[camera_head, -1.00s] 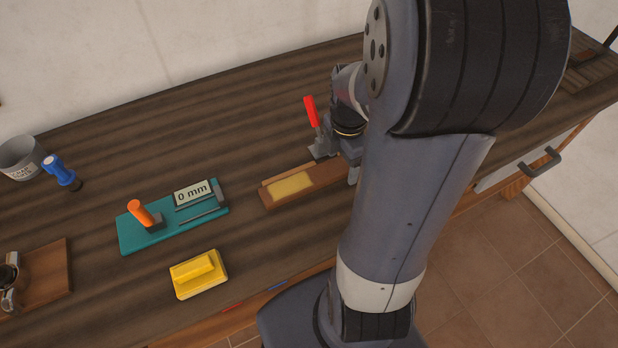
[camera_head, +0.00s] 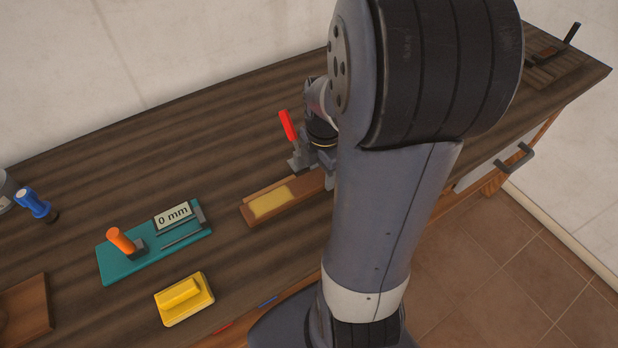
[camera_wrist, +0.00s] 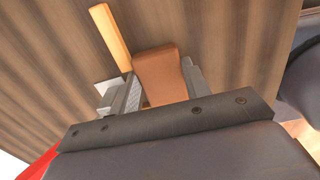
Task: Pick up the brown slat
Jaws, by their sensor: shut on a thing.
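In the head view my gripper is mostly hidden by my arm. I cannot tell whether the slat is clear of the bench.
A lighter wooden strip (camera_wrist: 110,36) runs beside the slat. The back of the bench is clear.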

